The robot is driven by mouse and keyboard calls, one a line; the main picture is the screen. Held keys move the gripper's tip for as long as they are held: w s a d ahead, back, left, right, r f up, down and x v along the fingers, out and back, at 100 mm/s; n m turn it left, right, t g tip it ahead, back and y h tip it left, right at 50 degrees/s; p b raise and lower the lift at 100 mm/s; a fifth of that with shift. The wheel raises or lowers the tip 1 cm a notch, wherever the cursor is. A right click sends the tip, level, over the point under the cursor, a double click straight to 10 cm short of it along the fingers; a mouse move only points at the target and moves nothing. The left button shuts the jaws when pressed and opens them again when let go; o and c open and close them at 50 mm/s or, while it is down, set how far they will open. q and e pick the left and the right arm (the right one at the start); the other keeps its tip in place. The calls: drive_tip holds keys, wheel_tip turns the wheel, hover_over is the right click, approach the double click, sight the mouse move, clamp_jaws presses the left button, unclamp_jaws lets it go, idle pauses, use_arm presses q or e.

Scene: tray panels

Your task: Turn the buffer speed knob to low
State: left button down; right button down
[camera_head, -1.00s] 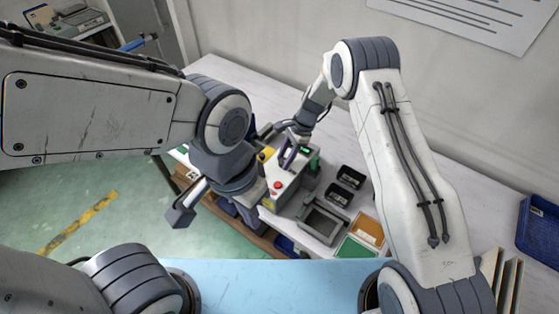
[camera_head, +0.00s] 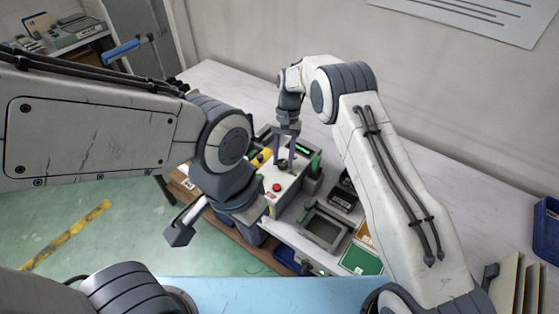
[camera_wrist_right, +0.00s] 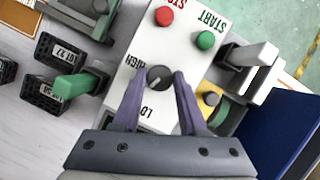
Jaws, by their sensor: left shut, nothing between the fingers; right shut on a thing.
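The dark round buffer speed knob (camera_wrist_right: 159,77) sits on a white panel (camera_wrist_right: 140,47) in the right wrist view, with HIGH printed to its left and a partly hidden LO… label below. My right gripper (camera_wrist_right: 159,76) has one purple-grey finger on each side of the knob and is shut on it. In the head view the right gripper (camera_head: 283,162) points down onto the control box (camera_head: 283,198). I cannot clearly read the knob's pointer. My left gripper (camera_head: 180,232) is shut and empty, left of the box and off the table edge.
A red stop button (camera_wrist_right: 165,16) and a green start button (camera_wrist_right: 205,40) share the panel. A green-handled black block (camera_wrist_right: 80,86) stands left.

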drive_tip(key=shift+w+n+h+b, duration=0.2)
drive_tip(key=shift+n+h+b, duration=0.45)
drive_tip(key=shift+n, duration=1.55)
drive_tip(key=shift+h, duration=0.25)
drive_tip(key=shift+c, duration=2.2)
unclamp_jaws()
drive_tip(key=shift+a, duration=0.1)
drive_tip(key=shift+s, duration=0.1)
drive_tip(key=shift+r+p, duration=0.1)
drive_tip(key=shift+p, duration=0.2)
